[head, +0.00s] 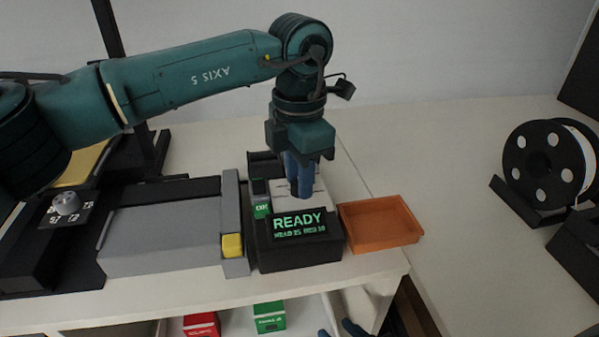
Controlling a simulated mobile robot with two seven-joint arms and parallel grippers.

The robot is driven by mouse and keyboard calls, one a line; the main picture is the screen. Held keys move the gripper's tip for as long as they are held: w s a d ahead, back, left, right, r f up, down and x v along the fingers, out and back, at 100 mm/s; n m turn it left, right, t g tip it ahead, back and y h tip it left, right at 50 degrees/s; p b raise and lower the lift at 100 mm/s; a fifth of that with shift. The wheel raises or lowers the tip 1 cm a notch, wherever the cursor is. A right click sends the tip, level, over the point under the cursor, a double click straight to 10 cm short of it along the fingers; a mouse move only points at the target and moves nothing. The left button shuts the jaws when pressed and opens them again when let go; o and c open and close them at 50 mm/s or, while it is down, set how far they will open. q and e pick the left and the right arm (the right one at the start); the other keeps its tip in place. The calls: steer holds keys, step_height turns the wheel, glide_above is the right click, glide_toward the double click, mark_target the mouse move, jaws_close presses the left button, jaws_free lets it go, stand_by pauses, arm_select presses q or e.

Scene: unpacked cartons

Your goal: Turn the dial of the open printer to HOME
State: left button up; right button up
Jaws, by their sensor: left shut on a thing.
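A grey dial (67,203) sits on a black plate with white marks at the left; its setting is too small to read. Behind it is a yellow plate (83,165) by a black upright frame (146,150). A black unit (300,253) in the middle has a green display (299,225) reading READY. My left gripper (299,194) points down behind this display, well right of the dial. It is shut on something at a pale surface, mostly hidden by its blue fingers. My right gripper (339,331) barely shows at the bottom edge, its tips apart.
A long grey block (165,240) lies between dial and display, with a yellow piece (232,245) at its end. An orange tray (380,222) stands right of the display. A black spool (548,165) is far right. Red (201,325) and green (269,317) boxes sit below the tabletop.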

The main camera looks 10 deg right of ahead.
arm_select(q)
steer(key=shift+r, duration=0.1)
steer(key=o, duration=1)
step_height(320, 180, up, 13)
steer(key=shift+r+p, duration=0.1)
steer(key=shift+p, duration=0.45)
